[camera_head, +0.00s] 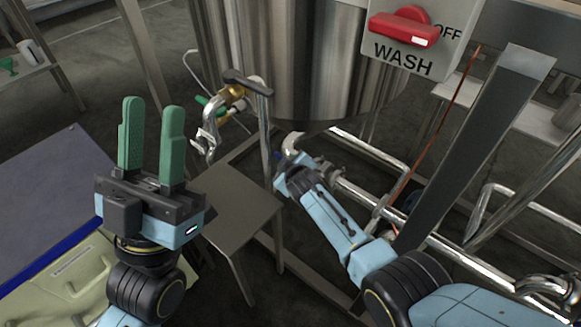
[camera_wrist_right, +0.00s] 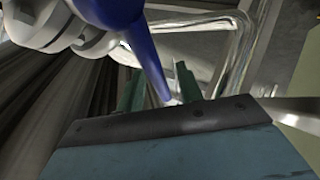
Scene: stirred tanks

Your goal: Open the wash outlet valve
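A blue lever handle (camera_wrist_right: 137,36), which appears to belong to the outlet valve, tapers downward in the right wrist view beside pale pipe fittings (camera_wrist_right: 45,22). My right gripper (camera_wrist_right: 160,72) has its green fingers apart, one on each side of the lever's narrow end, with gaps visible. In the head view my right arm reaches under the steel tank (camera_head: 300,60); its fingers are hidden there. My left gripper (camera_head: 152,108) is open and empty at the left, fingers pointing up. A red knob (camera_head: 404,28) sits on the WASH panel (camera_head: 450,58), beside the word OFF.
A black-handled tap with a hose fitting (camera_head: 236,92) stands left of the tank, above a small steel stand (camera_head: 235,205). Steel pipes (camera_head: 365,150) and frame bars run below and right of the tank. A blue-edged table top (camera_head: 50,190) lies at the left.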

